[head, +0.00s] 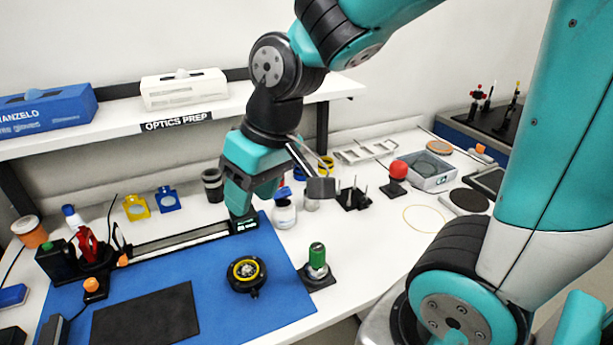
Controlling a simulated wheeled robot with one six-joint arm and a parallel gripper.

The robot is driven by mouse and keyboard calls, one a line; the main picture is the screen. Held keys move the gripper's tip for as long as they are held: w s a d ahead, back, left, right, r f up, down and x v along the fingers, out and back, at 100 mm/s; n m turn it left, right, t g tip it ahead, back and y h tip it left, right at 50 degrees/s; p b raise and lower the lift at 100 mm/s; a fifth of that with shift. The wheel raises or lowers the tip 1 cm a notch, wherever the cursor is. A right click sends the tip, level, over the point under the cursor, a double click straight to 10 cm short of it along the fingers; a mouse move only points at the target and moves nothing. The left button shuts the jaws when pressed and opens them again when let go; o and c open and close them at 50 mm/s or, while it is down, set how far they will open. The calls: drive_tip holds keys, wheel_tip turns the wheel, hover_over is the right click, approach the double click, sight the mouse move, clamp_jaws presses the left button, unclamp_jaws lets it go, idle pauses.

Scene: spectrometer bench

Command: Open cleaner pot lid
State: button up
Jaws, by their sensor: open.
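I cannot tell for certain which container is the cleaner pot. A small clear jar with white contents (284,215) stands on the white bench just right of my gripper, with blue showing at its top; whether its lid is on is unclear. My gripper (254,203) points down above the back right of the blue mat, beside this jar, apart from it as far as I can see. Its jaws are open and nothing shows between them. The arm hides part of the bench behind the jar.
The blue mat (180,280) holds a black pad (146,317) and a yellow-black round part (245,273). A green-topped post (317,262) stands at its right edge. A dark cup (213,185) and a metal rail (180,240) lie near the gripper. A shelf (110,135) overhangs the back.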

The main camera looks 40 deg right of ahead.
drive_tip(key=w+d+f+m+t+h+p, duration=0.1)
drive_tip(key=w+d+m+h, duration=0.15)
drive_tip(key=w+d, duration=0.45)
drive_tip(key=w+d+m+t+h+p, duration=0.15)
drive_tip(key=w+d+m, duration=0.25)
drive_tip(key=d, duration=0.6)
drive_tip(key=shift+n+g, duration=0.25)
drive_tip(key=shift+g, duration=0.1)
drive_tip(key=p+x, duration=0.2)
drive_tip(key=x, duration=1.4)
drive_tip(key=shift+w, duration=0.15)
drive_tip(key=shift+w+f+p, duration=0.25)
drive_tip(key=shift+f+p, duration=0.1)
drive_tip(key=shift+f, duration=0.25)
clamp_jaws()
